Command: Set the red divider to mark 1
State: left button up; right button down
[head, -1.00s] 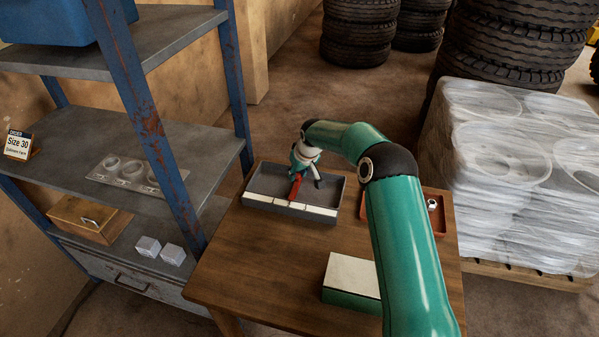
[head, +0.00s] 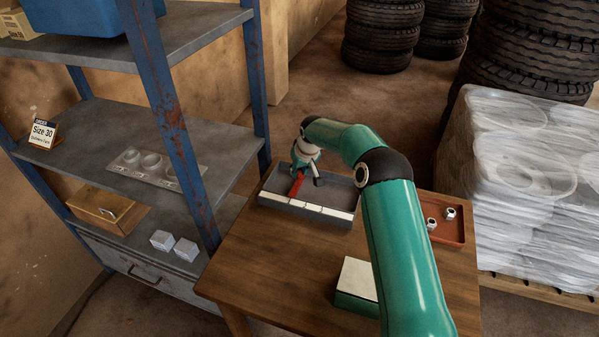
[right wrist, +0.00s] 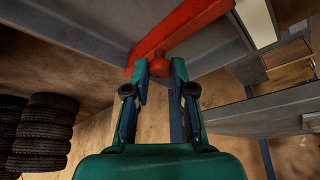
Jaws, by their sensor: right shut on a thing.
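The red divider (head: 296,185) stands across the grey tray (head: 338,194) on the wooden table, in the tray's left part. The tray's front edge carries a row of white labels (head: 312,208); their marks are too small to read. My right gripper (head: 299,172) reaches down into the tray from above. In the right wrist view, my right gripper (right wrist: 160,70) is shut on the round red knob of the divider (right wrist: 178,35). My left gripper is not in view.
A red-brown tray (head: 447,229) with metal nuts stands at the table's right. A green box with a pale top (head: 358,277) lies near the front. A blue-posted shelf (head: 172,125) stands close on the left. A wrapped pallet load (head: 510,190) is on the right.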

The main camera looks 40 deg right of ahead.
jog(key=shift+s+d, duration=0.1)
jog(key=c, duration=1)
grip_release()
jog(key=shift+r, duration=0.1)
jog(key=v, duration=1.1)
jog(key=shift+s+r, duration=0.2)
jog(key=shift+r, duration=0.1)
